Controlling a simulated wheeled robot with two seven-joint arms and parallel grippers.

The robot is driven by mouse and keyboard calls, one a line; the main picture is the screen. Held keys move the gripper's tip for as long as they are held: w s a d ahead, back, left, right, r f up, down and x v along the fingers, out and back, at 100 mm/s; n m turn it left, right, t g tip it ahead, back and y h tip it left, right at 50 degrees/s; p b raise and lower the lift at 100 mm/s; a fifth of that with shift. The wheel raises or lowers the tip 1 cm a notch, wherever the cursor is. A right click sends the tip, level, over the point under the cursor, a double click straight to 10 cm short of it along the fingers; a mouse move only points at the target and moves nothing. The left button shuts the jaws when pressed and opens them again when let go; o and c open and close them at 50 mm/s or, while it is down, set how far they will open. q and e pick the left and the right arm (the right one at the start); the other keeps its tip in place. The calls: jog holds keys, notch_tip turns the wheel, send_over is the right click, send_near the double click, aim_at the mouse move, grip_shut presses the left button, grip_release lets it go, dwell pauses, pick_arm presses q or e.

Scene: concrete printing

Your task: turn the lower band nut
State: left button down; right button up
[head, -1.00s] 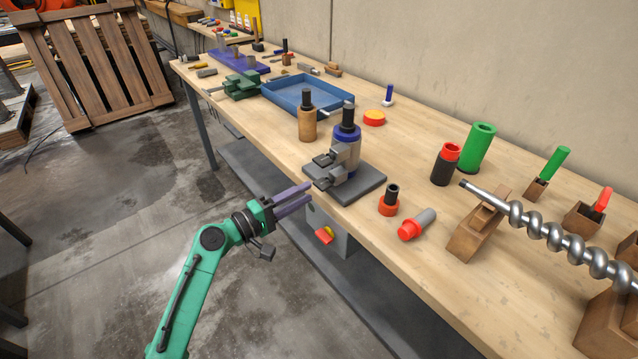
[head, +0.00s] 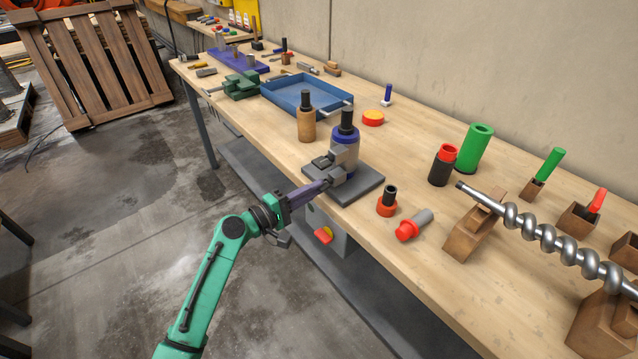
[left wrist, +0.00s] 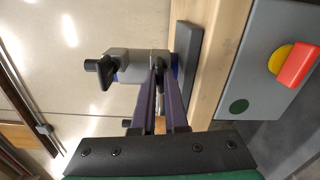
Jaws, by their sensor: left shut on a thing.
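A grey clamp body with a blue band (head: 346,134) and a dark cylinder on top stands upright on a dark grey base plate (head: 370,186) at the bench's front edge. Two dark band nuts stick out from its left side, one above the other. The upper band nut (head: 322,161) is free; it also shows in the left wrist view (left wrist: 105,74). My left gripper (head: 326,184) has its purple fingers close together at the lower band nut (left wrist: 158,60), shut on it. The fingertips mostly hide this nut. My right gripper is out of view.
A brown bottle-like cylinder (head: 306,122) stands just behind the clamp. A grey box with a red-and-yellow switch (head: 323,234) hangs below the bench edge.

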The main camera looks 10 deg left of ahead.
pick_arm(q)
jog(key=n+p, duration=0.2)
jog(key=shift+r+n, duration=0.3)
jog(key=n+p, duration=0.3)
jog(key=n, duration=0.1)
jog(key=shift+n+p, duration=0.35)
jog(key=shift+n, duration=0.55)
jog(key=shift+f, duration=0.3)
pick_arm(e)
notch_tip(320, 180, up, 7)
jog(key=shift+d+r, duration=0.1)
